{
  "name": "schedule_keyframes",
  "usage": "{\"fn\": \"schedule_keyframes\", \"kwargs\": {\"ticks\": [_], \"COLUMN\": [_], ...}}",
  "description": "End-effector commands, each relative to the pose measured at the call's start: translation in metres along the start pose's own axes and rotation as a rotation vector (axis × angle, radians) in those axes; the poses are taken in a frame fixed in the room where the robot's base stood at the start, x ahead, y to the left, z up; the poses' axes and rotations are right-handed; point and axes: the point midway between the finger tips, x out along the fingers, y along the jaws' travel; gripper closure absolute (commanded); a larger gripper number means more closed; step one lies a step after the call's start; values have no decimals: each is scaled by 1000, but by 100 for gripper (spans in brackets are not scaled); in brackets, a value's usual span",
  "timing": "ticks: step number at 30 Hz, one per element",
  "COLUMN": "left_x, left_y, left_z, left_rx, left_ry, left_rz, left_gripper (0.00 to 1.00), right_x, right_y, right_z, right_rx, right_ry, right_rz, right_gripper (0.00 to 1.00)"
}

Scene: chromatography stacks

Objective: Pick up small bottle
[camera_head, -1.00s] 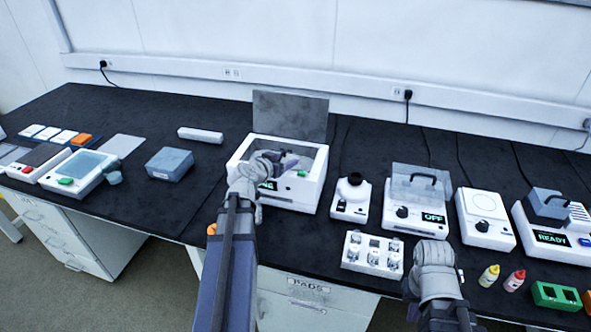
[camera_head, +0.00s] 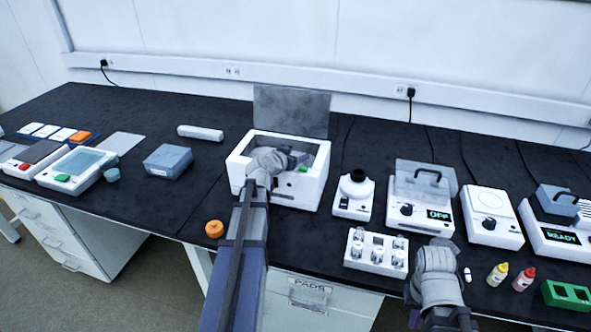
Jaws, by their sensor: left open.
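My left gripper (camera_head: 287,163) reaches into the open white box-shaped instrument (camera_head: 312,188) from the front. Its fingers are open but small and partly hidden by my own wrist, and no bottle shows between them. Small dark and green items lie inside the box, too small to identify. A yellow dropper bottle (camera_head: 497,274) and a red dropper bottle (camera_head: 523,280) stand upright at the front right. A white rack (camera_head: 352,256) holds several small clear vials. My right wrist is just right of the rack, and its fingers are hidden.
An orange round cap (camera_head: 214,229) lies at the front edge left of my left arm. A small white piece (camera_head: 467,274) lies beside my right wrist. White instruments (camera_head: 495,231) line the right side.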

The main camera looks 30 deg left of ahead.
Motion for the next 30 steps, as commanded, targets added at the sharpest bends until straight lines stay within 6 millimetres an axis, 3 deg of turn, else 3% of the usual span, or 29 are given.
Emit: {"fn": "schedule_keyframes", "kwargs": {"ticks": [2, 19, 30], "left_x": [-1, -1, -1], "left_y": [0, 0, 0], "left_z": [0, 0, 0], "left_rx": [0, -1, -1], "left_ry": [0, 0, 1], "left_rz": [0, 0, 0], "left_gripper": [35, 99, 100], "right_x": [0, 0, -1], "right_y": [0, 0, 0], "right_z": [0, 0, 0], "right_rx": [0, 0, 0], "right_ry": [0, 0, 0], "right_rz": [0, 0, 0], "right_gripper": [100, 100, 100]}}
